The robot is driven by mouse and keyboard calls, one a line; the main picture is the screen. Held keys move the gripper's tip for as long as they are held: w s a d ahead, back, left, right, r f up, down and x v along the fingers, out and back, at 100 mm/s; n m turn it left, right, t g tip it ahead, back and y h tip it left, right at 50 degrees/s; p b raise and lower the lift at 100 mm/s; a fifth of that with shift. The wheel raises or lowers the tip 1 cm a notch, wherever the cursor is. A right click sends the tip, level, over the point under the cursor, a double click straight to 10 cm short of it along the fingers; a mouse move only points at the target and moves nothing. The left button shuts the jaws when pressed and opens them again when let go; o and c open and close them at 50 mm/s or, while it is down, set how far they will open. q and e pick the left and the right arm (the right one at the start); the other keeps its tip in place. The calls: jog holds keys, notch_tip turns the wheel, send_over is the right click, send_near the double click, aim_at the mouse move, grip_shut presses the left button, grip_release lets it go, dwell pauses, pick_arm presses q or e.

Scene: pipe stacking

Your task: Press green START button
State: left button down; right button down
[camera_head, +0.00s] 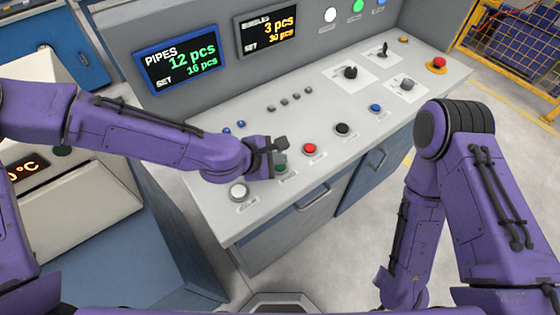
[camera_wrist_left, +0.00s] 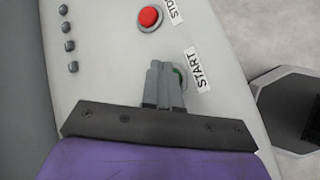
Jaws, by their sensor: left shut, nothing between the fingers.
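The green START button (camera_head: 281,169) is on the grey console top, in the front row, partly hidden by my left gripper in the head view. In the left wrist view only a sliver of the green button (camera_wrist_left: 177,72) shows beside the fingertips, next to its START label (camera_wrist_left: 197,70). My left gripper (camera_wrist_left: 160,78) is shut and empty, with its fingertips over or at the button's edge; I cannot tell whether they touch it. In the head view the left gripper (camera_head: 281,161) hides part of the button. My right arm stands at the right; its gripper is not in view.
A red button (camera_head: 310,148) sits right of START, then a black one (camera_head: 342,129) and a blue one (camera_head: 376,107). A white button (camera_head: 239,191) is to the left. Two displays stand behind, the pipes one (camera_head: 180,65) at left. A red emergency knob (camera_head: 438,64) is far right.

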aim_at(277, 168)
pick_arm(q)
jog(key=shift+r, duration=0.2)
notch_tip(277, 168, up, 5)
jog(key=p, duration=0.5)
jog(key=shift+r, duration=0.15)
dwell(0.7)
